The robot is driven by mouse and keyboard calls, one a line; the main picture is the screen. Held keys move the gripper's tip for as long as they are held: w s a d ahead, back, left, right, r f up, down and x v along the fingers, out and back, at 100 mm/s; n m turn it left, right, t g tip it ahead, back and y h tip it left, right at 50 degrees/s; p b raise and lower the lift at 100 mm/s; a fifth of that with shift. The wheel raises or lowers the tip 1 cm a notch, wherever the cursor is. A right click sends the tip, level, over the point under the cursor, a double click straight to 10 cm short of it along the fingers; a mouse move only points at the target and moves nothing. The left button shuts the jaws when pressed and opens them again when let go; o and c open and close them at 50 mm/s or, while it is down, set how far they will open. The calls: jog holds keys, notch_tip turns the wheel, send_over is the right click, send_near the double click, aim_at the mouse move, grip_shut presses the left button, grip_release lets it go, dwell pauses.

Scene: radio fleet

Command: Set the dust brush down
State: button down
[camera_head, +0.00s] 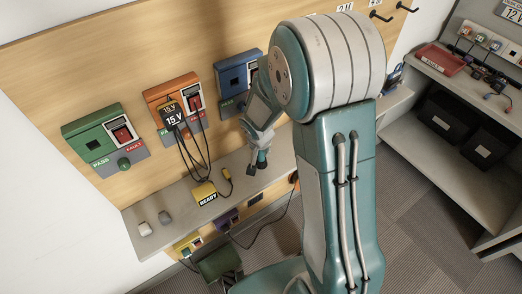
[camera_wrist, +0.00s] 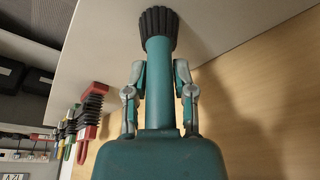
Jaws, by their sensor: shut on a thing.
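The dust brush has a teal round handle and a dark, ribbed head. In the wrist view the brush (camera_wrist: 157,30) stands between my fingers, its head pointing away from the palm toward the pale shelf surface. My gripper (camera_wrist: 157,80) is shut on the handle, one finger on each side. In the head view my gripper (camera_head: 259,150) points down over the grey shelf (camera_head: 225,178) beneath the wall panels, and the brush there is small and partly hidden. I cannot tell whether the head touches the shelf.
A yellow READY block (camera_head: 205,193) with a cable lies left of my gripper. Green (camera_head: 98,137), orange (camera_head: 172,92) and blue (camera_head: 236,77) wall units hang behind. A red tray (camera_head: 440,59) lies on the right-hand shelf.

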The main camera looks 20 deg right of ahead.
jog(key=shift+c, duration=2.2)
grip_release()
jog(key=shift+a+f, duration=0.1)
jog(key=shift+a, duration=0.1)
jog(key=shift+r, duration=0.6)
jog(key=v, duration=1.1)
jog(key=s+r+n+t, duration=0.1)
jog(key=s+r+n, duration=0.1)
jog(key=s+r, duration=0.5)
jog(key=s+d+r+n+t+y, duration=0.1)
jog(key=s+r+n, duration=0.2)
jog(key=s+r, duration=0.4)
jog(key=s, duration=0.4)
jog(key=shift+s+d+r+t+y, duration=0.15)
jog(key=shift+s+d+t+y, duration=0.15)
jog(key=shift+t, duration=0.1)
